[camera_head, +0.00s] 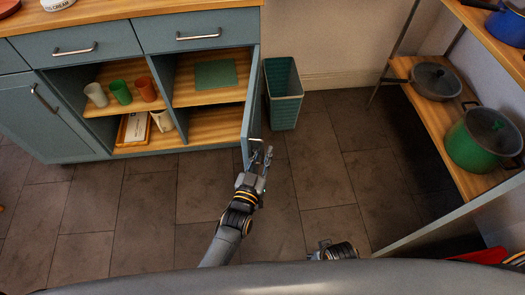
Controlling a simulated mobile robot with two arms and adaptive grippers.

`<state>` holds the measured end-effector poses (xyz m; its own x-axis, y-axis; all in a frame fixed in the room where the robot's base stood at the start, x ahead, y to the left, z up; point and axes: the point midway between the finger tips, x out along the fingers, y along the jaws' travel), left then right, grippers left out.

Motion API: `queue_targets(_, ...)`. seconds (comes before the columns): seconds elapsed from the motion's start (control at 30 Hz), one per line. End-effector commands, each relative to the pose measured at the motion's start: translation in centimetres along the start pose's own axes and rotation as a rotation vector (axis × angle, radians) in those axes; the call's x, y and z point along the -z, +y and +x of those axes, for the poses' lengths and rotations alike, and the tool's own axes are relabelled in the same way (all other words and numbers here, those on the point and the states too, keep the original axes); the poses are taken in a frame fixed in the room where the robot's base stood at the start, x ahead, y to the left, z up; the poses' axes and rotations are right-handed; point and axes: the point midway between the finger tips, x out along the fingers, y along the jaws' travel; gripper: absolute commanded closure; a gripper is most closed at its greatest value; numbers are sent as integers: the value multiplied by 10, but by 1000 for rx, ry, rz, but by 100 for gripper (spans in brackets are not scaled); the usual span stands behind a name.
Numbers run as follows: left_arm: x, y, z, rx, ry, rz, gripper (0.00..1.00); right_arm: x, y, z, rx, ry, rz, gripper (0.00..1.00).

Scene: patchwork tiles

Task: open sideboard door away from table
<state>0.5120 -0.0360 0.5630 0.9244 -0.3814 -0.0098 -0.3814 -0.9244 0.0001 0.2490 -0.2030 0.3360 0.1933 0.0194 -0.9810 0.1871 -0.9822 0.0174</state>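The blue-grey sideboard (85,45) stands at the upper left with a wooden top. Its right door (250,105) is swung out toward me, seen nearly edge-on, so its face is mostly hidden. Its left door (45,110) is closed and has a bar handle. My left gripper (262,157) is at the free lower end of the open door, by the door's handle (256,142). Its fingers overlap the handle area, and I cannot tell whether they are closed on it. My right gripper (325,246) shows only partly at the bottom edge. No table is clearly identifiable.
Cups (120,91) and a tray (133,129) are inside the sideboard. A teal bin (283,95) stands just right of the open door. A rack (445,125) with a pan (436,81) and green pot (484,140) is at right. The middle floor is clear.

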Motion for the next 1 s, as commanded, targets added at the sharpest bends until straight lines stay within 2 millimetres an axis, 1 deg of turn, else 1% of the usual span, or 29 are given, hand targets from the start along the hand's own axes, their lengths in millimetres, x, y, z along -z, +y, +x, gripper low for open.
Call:
queue_targets(0.17, 3, -2, 1, 2, 6, 0, 82, 0, 0, 0, 0, 1, -1, 54)
queue_targets(0.27, 2, -2, -4, 3, 5, 0, 82, 0, 1, 0, -1, 1, -1, 54)
queue_targets(0.37, 2, -2, -17, 3, 4, 1, 82, 0, 1, 0, -2, 1, -1, 54)
queue_targets(0.7, 1, -1, -88, 1, 3, 0, 82, 1, 2, 0, -3, 1, -1, 54)
queue_targets(0.83, 1, -1, -107, 1, 2, 1, 82, 1, 2, 0, -3, 1, -1, 54)
queue_targets(1.0, 2, 0, -119, 1, 5, 1, 82, 1, 2, 0, -3, 2, -1, 54)
